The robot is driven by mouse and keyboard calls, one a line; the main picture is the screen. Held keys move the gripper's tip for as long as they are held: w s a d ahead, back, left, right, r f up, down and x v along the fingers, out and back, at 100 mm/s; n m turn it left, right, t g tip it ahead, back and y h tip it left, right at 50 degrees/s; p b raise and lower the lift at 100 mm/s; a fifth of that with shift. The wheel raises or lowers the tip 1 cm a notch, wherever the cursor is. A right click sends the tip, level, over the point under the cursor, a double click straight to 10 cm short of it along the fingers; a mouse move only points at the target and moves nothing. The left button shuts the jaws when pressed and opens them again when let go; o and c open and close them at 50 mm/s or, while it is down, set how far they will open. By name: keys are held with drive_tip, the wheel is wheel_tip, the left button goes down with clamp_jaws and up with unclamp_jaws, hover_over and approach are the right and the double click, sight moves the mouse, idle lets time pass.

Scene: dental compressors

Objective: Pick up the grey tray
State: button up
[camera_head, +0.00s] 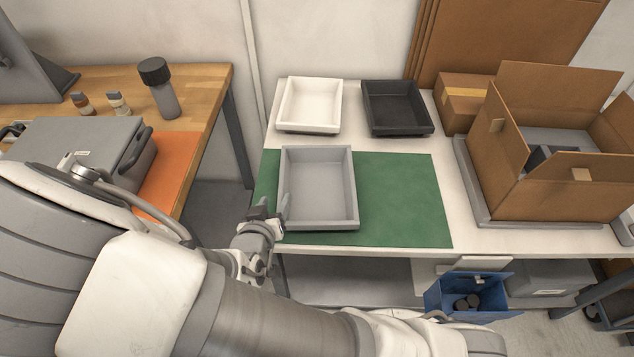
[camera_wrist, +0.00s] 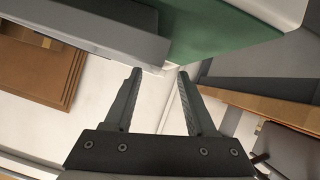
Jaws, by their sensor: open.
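The grey tray (camera_head: 318,187) is an empty, shallow rectangular tray. It sits upright on the left part of a green mat (camera_head: 405,200) on the white table. My gripper (camera_head: 273,205) is at the tray's left side, near its front left corner. The wrist view shows two open fingers (camera_wrist: 158,75) with nothing between them. A grey wall (camera_wrist: 100,25), which looks like the tray's side, crosses the top left of that view. I cannot tell whether a finger touches the tray.
A white tray (camera_head: 310,105) and a black tray (camera_head: 397,107) stand behind the mat. An open cardboard box (camera_head: 550,190) stands at the right. A wooden bench (camera_head: 200,85) with a grey case (camera_head: 75,145) is at the left. A blue bin (camera_head: 500,300) hangs below the table's front edge.

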sight(282, 189)
drive_tip(key=b+x, duration=0.1)
drive_tip(key=x, duration=0.5)
drive_tip(key=shift+w+d+f, duration=0.15)
drive_tip(key=shift+w+d, duration=0.05)
drive_tip(key=shift+w, duration=0.15)
clamp_jaws()
idle(1.1)
